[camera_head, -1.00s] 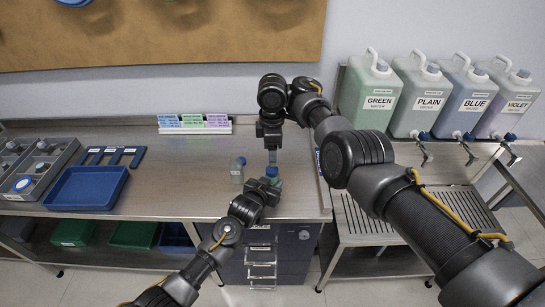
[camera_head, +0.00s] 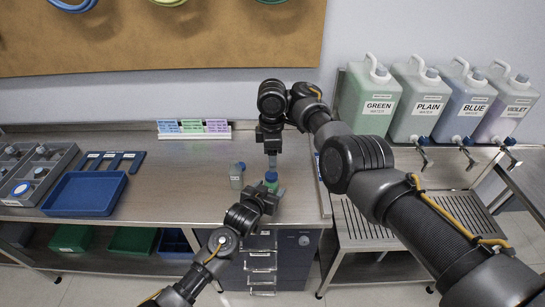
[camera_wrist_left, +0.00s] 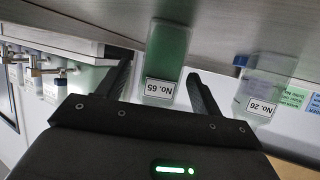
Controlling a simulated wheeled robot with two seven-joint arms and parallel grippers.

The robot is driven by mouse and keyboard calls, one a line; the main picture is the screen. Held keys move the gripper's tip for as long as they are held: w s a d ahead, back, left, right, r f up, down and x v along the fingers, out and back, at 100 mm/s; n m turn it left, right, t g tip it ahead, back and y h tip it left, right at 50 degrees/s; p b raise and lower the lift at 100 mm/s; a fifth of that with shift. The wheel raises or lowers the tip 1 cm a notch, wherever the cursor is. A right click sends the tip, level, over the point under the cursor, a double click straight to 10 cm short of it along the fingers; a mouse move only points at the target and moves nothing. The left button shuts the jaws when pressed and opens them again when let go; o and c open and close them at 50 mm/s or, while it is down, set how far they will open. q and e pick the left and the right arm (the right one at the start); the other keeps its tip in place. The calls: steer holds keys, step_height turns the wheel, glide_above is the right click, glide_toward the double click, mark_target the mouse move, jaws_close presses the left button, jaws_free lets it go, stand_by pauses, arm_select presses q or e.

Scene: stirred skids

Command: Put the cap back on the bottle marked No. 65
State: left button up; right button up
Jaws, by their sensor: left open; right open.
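The bottle No. 65 (camera_wrist_left: 167,55) is greenish and stands on the bench; its label reads upside down in the left wrist view. My left gripper (camera_head: 266,193) is open at the near side of the bottle. In the left wrist view its fingers (camera_wrist_left: 160,85) stand to either side of the bottle with gaps. My right gripper (camera_head: 272,163) is open, pointing down just above and behind the cap. Whether the cap is fully seated cannot be told.
The bottle No. 26 (camera_wrist_left: 262,85) stands close by, to the left in the head view (camera_head: 237,177). A blue tray (camera_head: 84,210) and a grey compartment box (camera_head: 65,160) are at left. Large water jugs (camera_head: 365,100) stand at right. The bench's middle is clear.

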arm_select(q)
steer(key=b+v, duration=0.1)
steer(key=v, duration=0.8)
steer(key=shift+s+a, duration=0.1)
arm_select(e)
steer(key=shift+f, duration=0.7)
arm_select(q)
steer(key=shift+f, duration=0.1)
